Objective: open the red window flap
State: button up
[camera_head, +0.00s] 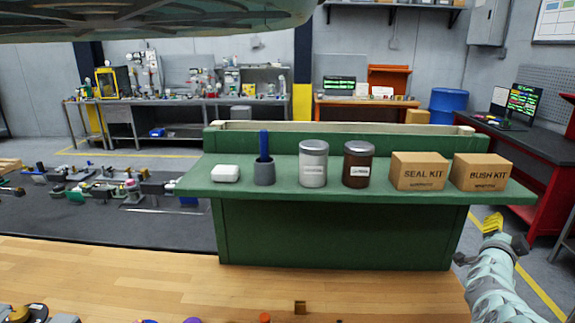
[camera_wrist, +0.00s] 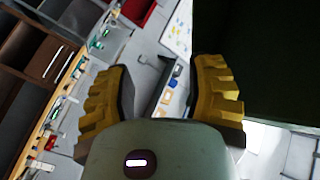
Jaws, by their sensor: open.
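I cannot make out a red window flap in either view. My gripper (camera_head: 491,222), with yellow fingers, is at the right in the head view, beside the right end of the green shelf unit (camera_head: 335,236). In the wrist view my gripper (camera_wrist: 160,85) shows its two yellow fingers spread apart with nothing held between them. A red patch (camera_wrist: 136,14) shows at the top of the wrist view; I cannot tell what it belongs to.
The shelf carries two jars (camera_head: 313,164), a cup (camera_head: 264,172) with a blue handle, and two cartons (camera_head: 418,171). The wooden tabletop (camera_head: 150,265) is mostly bare, with small parts cut off at its near edge. A large dark panel (camera_wrist: 270,60) fills the wrist view's upper right.

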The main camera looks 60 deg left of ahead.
jog(key=s+d+r+m+t+h+p, duration=0.1)
jog(key=s+d+r+t+h+p, duration=0.1)
jog(key=d+r, duration=0.3)
jog(key=s+d+r+m+t+h+p, duration=0.1)
jog(key=d+r+t+h+p, duration=0.1)
jog(key=d+r+h+p, duration=0.2)
jog(key=shift+s+d+r+t, duration=0.35)
jog(key=shift+d+r, duration=0.6)
jog(key=shift+d, duration=0.45)
jog(key=shift+o, duration=0.3)
